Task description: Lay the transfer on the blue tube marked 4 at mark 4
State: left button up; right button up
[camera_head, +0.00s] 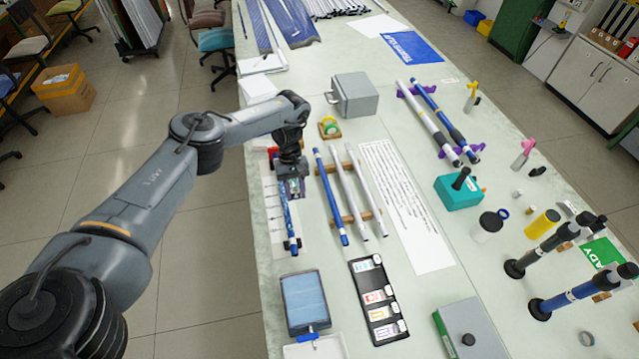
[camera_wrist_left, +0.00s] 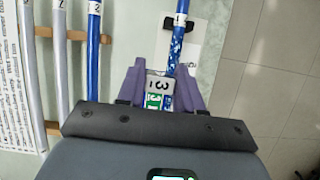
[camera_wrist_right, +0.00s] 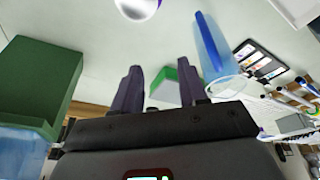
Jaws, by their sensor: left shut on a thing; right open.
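My left gripper (camera_head: 290,175) points down over the left part of the table. Whether the held piece touches this tube is unclear. Another blue tube (camera_head: 330,196) lies on the wooden rack. I cannot read a 4 on either. My right gripper (camera_wrist_right: 160,85) is open and empty.
Two pale tubes (camera_head: 352,195) share the wooden rack (camera_head: 337,168). A grey box (camera_head: 355,94) stands behind.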

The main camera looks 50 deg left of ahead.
aim_at(288, 221)
pick_arm(q)
jog(key=s+f+b, duration=0.1)
jog(key=f+b, duration=0.1)
jog(key=f, duration=0.1)
jog(key=s+a+f+b, duration=0.1)
jog(key=f+b, duration=0.1)
jog(key=f, duration=0.1)
jog(key=s+f+b, duration=0.1)
jog(key=f+b, duration=0.2)
jog(key=shift+s+a, duration=0.15)
jog(key=shift+s, duration=0.15)
pick_arm(e)
notch_tip(288, 221, down, 8)
jog(key=shift+s+a+r, duration=0.1)
jog(key=shift+s+r, duration=0.05)
jog(key=shift+r, duration=0.1)
pick_arm(q)
jog(key=shift+r+p, duration=0.1)
jog(key=shift+p, duration=0.2)
pick_arm(e)
jog(key=shift+r, duration=0.45)
pick_arm(q)
jog(key=shift+f+b, duration=0.3)
jog(key=shift+f, duration=0.25)
pick_arm(e)
jog(key=shift+f, duration=0.35)
dwell(0.8)
